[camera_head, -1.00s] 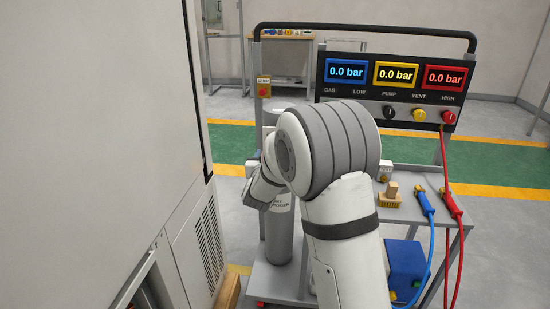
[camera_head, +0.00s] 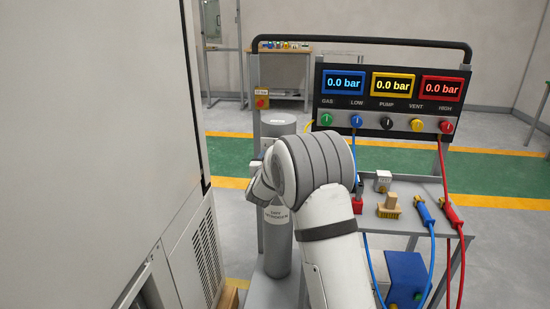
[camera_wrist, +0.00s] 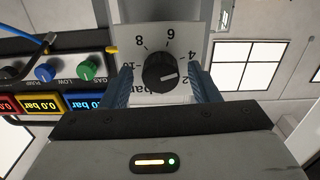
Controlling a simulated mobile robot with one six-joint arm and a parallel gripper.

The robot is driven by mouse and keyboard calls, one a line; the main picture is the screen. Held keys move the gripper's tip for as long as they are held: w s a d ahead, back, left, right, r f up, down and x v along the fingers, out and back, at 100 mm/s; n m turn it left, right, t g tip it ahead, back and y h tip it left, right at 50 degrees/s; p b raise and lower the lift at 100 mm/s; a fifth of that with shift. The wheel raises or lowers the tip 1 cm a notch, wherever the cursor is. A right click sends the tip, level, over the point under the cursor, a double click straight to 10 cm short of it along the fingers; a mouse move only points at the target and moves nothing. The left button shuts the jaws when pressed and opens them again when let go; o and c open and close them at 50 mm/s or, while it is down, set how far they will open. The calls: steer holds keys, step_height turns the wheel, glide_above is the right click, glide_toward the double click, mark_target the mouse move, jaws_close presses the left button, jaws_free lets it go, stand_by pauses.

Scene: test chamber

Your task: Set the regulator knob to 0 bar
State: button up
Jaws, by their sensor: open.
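The regulator knob (camera_wrist: 158,73) is black and round, on a white dial plate (camera_wrist: 170,33) printed with numbers and "bar", upside down in the wrist view. Its pale pointer mark points right, near the 2, on the side toward the 4. My gripper (camera_wrist: 161,82) is open, one blue finger on each side of the knob. Gaps seem to show between fingers and knob; I cannot tell whether either touches. In the head view my arm hides the gripper and the knob. A grey cylinder (camera_head: 278,255) labelled nitrogen stands behind my arm.
The gauge panel (camera_head: 388,104) has three displays reading 0.0 bar and several coloured knobs. The cart shelf (camera_head: 480,222) holds blue and red hose fittings and small blocks. A large grey cabinet (camera_head: 95,120) closes off the left.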

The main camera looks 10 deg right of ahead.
steer(key=shift+c, duration=0.4)
steer(key=c, duration=0.9)
steer(key=shift+d, duration=0.3)
steer(key=shift+a+f+m+b, duration=0.2)
steer(key=shift+m+b, duration=0.1)
steer(key=shift+b, duration=0.2)
steer(key=shift+m+b, duration=9.95)
steer(key=shift+m, duration=0.45)
